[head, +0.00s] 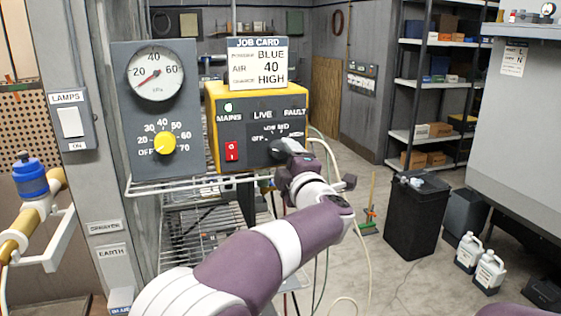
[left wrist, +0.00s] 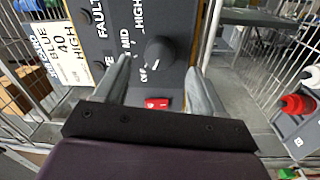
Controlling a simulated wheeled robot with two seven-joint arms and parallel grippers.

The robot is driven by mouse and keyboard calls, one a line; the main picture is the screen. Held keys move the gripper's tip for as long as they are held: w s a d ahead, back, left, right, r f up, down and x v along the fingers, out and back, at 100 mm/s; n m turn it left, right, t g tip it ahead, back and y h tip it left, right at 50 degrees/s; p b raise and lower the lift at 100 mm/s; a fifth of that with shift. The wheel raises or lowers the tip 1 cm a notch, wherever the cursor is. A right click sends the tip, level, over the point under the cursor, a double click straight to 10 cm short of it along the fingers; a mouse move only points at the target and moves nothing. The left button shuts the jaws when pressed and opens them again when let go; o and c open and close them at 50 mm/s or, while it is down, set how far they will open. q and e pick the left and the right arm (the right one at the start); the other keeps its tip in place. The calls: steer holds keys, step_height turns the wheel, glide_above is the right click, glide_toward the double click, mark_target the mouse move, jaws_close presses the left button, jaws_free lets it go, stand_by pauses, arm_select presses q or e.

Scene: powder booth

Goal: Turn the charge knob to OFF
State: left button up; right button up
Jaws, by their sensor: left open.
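The charge knob (left wrist: 160,52) is a dark round knob on the charge unit's dark panel. OFF, MID and HIGH are legible around it in the left wrist view. In the head view my left gripper (head: 288,147) is at the panel of the yellow charge unit (head: 211,103) and hides most of the knob. My right gripper is not in view.
The red mains switch (head: 232,151) is left of the knob. A job card (head: 258,64) stands on the unit, reading BLUE, 40, HIGH. A grey box with a gauge (head: 156,75) and yellow dial (head: 165,142) stands to the left. A black bin (head: 416,215) is on the floor at right.

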arm_select(q)
steer(key=b+v, duration=0.1)
steer(key=v, duration=0.7)
steer(key=shift+b, duration=0.4)
